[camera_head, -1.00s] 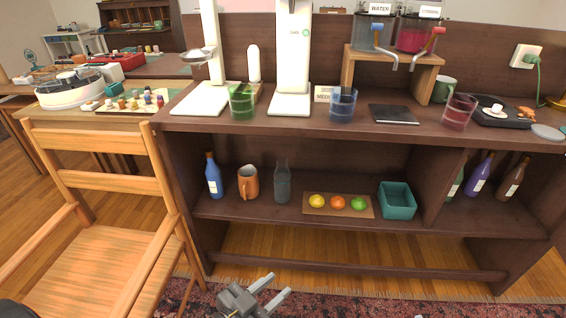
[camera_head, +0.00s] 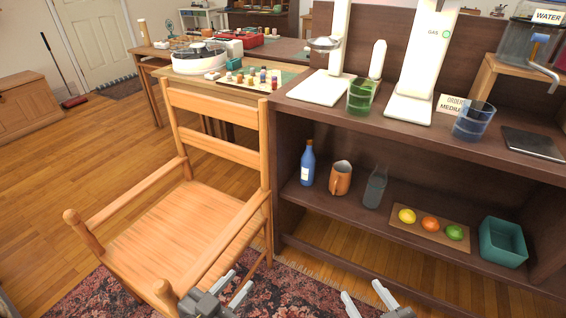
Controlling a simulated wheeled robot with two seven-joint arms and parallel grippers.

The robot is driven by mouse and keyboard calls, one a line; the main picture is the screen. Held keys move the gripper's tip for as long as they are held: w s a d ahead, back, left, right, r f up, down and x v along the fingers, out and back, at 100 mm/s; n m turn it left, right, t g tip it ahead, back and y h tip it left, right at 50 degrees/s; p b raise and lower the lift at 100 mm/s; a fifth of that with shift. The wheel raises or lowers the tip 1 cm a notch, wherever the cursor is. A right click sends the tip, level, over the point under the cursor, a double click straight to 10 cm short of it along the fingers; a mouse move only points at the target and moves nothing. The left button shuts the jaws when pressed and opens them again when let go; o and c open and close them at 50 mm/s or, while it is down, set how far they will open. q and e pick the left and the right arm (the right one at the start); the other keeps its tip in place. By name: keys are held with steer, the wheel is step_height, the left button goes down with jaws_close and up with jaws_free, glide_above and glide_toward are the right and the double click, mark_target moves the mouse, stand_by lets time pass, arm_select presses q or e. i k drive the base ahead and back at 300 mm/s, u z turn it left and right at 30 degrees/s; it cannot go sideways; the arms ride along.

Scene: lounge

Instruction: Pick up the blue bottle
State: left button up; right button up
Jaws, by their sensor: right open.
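The blue bottle (camera_head: 307,164) stands upright on the lower shelf of the dark wooden counter, at its left end, with a white label. My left gripper (camera_head: 236,283) is low in the view, in front of the chair and below the shelf, with its fingers apart and nothing between them. My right gripper (camera_head: 362,296) is at the bottom edge, right of the left one, open and empty. Both are well apart from the bottle.
A wooden armchair (camera_head: 180,215) stands just left of the shelf. Farther right are a fruit board (camera_head: 400,228) and a teal bin (camera_head: 502,243). Glasses stand on the counter top (camera_head: 420,137).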

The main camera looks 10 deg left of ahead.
mark_target(309, 159)
steer(key=z, duration=1.5)
steer(key=i, duration=0.85)
steer(key=u, duration=3.2)
